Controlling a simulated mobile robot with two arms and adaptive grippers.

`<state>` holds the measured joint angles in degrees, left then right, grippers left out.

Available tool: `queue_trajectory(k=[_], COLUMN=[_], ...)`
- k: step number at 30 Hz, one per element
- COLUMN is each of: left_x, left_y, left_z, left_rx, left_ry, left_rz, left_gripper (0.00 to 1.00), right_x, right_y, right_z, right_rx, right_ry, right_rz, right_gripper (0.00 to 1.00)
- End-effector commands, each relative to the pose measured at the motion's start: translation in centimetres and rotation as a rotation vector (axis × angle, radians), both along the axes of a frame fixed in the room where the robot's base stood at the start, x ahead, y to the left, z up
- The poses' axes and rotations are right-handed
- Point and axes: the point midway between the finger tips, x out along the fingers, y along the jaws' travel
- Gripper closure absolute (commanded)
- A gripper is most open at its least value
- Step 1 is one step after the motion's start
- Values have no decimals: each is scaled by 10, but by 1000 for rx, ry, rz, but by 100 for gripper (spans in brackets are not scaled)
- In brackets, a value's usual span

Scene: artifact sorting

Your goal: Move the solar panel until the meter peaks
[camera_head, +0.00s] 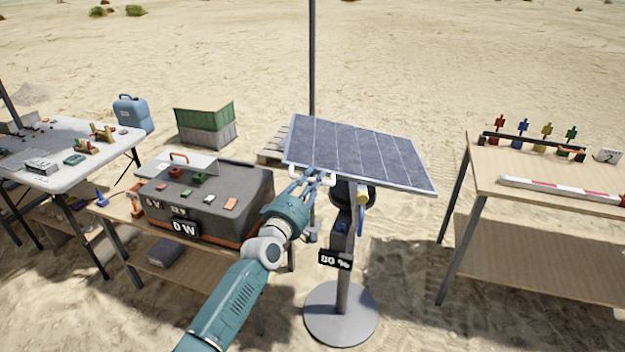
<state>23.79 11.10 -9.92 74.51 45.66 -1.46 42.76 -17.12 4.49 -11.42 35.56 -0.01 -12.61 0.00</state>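The solar panel (365,150) is dark blue with a pale frame and sits tilted on a grey post with a round base (341,314). A white handle (326,180) shows at its near left edge. My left gripper (308,184) is at this edge, its fingers at or around the handle; whether they are closed on it is too small to tell. A black display on the post (335,260) seems to read 80 %. A black meter display (185,228) on the grey box reads 0 W. My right gripper is not in view.
The grey box (240,190) stands on a low wooden table left of the panel. A white table (105,150) with small items is farther left. A wooden table (540,170) with coloured figures and a striped bar is at right. Sand lies between.

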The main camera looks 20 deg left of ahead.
Motion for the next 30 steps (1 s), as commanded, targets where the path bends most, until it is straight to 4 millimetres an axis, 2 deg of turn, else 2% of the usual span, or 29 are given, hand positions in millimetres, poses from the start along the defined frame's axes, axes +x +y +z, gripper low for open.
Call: queue_trajectory(k=[5, 10, 15, 26, 27, 29, 30], left_x=[0, 1, 3, 3, 3, 3, 3], left_y=[-1, -6, -11, -12, -12, -12, -12], left_z=[4, 21, 26, 23, 23, 23, 23], left_rx=[13, 88, 158, 175, 175, 174, 174], left_ry=[4, 25, 43, 46, 46, 46, 46], left_rz=[1, 0, 0, 0, 0, 0, 0], left_gripper=[100, 100, 100, 100, 75, 63, 62], right_x=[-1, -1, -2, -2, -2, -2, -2], right_y=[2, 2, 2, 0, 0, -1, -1], right_z=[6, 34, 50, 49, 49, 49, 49], right_rx=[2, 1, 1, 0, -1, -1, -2], right_ry=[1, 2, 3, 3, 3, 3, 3], right_rz=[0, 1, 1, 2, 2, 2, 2], right_gripper=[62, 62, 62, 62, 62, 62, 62])
